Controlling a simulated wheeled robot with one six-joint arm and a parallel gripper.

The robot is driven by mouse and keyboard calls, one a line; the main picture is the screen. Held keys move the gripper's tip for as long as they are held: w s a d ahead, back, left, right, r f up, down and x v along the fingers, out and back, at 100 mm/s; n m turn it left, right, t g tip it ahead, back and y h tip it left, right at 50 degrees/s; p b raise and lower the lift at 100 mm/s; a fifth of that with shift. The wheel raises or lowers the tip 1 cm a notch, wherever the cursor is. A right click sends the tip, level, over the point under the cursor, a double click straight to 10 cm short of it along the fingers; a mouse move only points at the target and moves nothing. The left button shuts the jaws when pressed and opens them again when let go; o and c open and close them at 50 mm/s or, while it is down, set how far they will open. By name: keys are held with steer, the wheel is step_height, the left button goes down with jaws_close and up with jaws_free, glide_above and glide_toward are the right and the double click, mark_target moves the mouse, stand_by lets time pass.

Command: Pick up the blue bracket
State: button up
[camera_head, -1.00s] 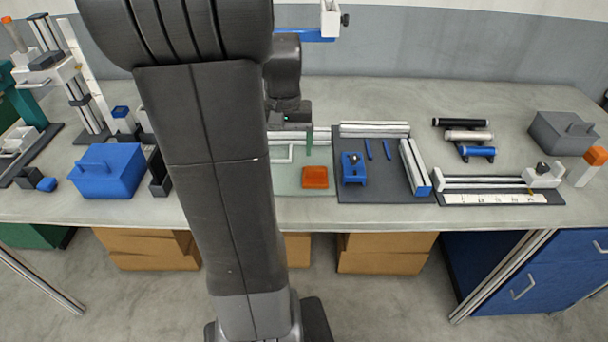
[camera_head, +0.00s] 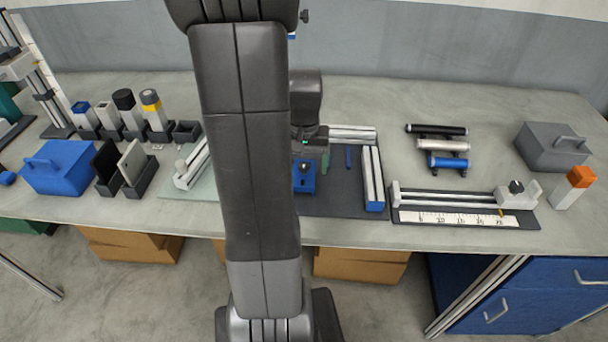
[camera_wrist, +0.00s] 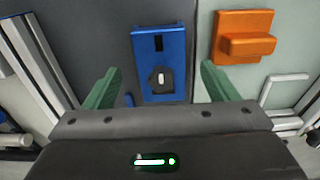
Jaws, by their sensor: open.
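The blue bracket (camera_head: 305,180) sits on the dark grey mat (camera_head: 337,203), partly hidden by my arm. In the wrist view the blue bracket (camera_wrist: 172,44) shows as a flat blue body with a dark slot and a dark knob with a pale centre. My gripper (camera_wrist: 161,68) is open, with one green finger on each side of the bracket and visible gaps between. In the head view my gripper (camera_head: 312,160) hangs just behind and above the bracket; its green finger shows on the right. I cannot tell its exact height above the bracket.
An orange block (camera_wrist: 240,50) lies right of the bracket in the wrist view. A ruler fixture (camera_head: 465,217) stands to the right.

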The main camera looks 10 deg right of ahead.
mark_target(304, 174)
steer(key=shift+w+f, duration=0.2)
steer(key=shift+f, duration=0.95)
steer(key=shift+w+f, duration=0.15)
steer(key=shift+f, duration=0.95)
steer(key=c, duration=1.3)
